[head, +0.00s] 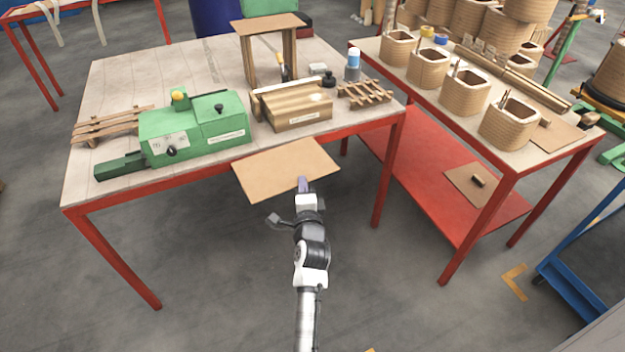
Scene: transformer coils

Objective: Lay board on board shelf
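A flat tan board (284,169) is in front of the left table's near edge and hides part of the red frame. My gripper (303,186) is at the board's near edge and appears shut on it, holding it roughly flat; the fingertips are small. A small wooden stand (290,52) with a flat board-like top (268,23) stands at the back of the left table. A red lower shelf (415,165) under the right table carries another brown board (462,188) with a small dark block on it. Which of these is the board shelf I cannot tell.
Several wound coils (465,92) crowd the right table. A blue cart (585,265) is at right. The floor between is clear.

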